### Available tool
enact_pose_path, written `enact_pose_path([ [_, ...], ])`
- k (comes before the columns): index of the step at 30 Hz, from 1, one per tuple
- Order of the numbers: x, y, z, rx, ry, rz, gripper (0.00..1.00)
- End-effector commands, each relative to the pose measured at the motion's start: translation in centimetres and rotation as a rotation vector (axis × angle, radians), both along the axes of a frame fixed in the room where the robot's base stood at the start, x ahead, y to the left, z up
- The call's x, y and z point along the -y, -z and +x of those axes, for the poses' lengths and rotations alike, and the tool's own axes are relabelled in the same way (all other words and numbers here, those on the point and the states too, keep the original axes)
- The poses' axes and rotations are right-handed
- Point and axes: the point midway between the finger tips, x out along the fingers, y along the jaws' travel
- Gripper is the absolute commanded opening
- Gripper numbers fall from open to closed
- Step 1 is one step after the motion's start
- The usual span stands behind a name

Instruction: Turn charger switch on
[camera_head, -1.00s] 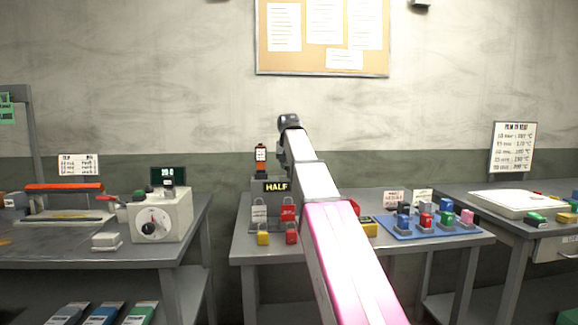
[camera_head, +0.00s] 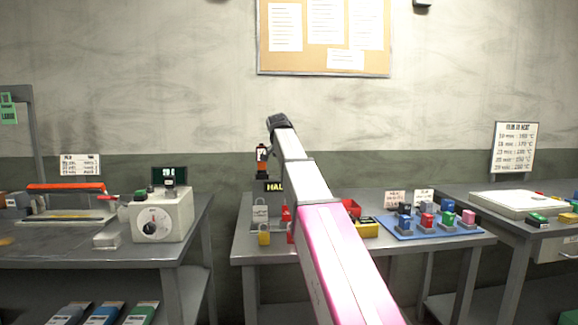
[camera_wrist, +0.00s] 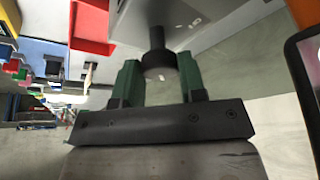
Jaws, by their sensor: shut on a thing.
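The charger appears to be the grey box (camera_head: 244,210) with the HALF sign (camera_head: 273,187) on the middle table, partly hidden by my arm in the head view. In the wrist view, a black switch knob (camera_wrist: 157,65) on a short dark stem sticks out from a grey box face (camera_wrist: 215,20). My gripper (camera_wrist: 158,78) has its green fingers on both sides of the knob and is shut on it. In the head view my gripper is not clearly visible. Whether this knob is the charger's switch, I cannot tell for certain.
A yellow padlock (camera_head: 264,238) hangs at the box front. A red bin shows in the wrist view (camera_wrist: 92,25). A blue mat (camera_head: 395,230) with several small coloured blocks lies to the right. A dial box (camera_head: 172,222) stands on the left table.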

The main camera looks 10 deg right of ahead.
Motion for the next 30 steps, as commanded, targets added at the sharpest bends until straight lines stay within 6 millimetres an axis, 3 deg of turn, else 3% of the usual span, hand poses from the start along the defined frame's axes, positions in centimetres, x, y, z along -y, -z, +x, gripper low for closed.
enact_pose_path([
  [15,-0.03,0.05,-0.05,-0.002,0.017,0.001,0.14],
  [16,-0.02,0.04,-0.05,-0.002,0.017,0.001,0.47],
  [18,-0.03,0.04,-0.04,-0.002,0.017,0.001,0.63],
  [30,-0.33,-0.9,-0.19,0.001,0.015,0.0,0.63],
])
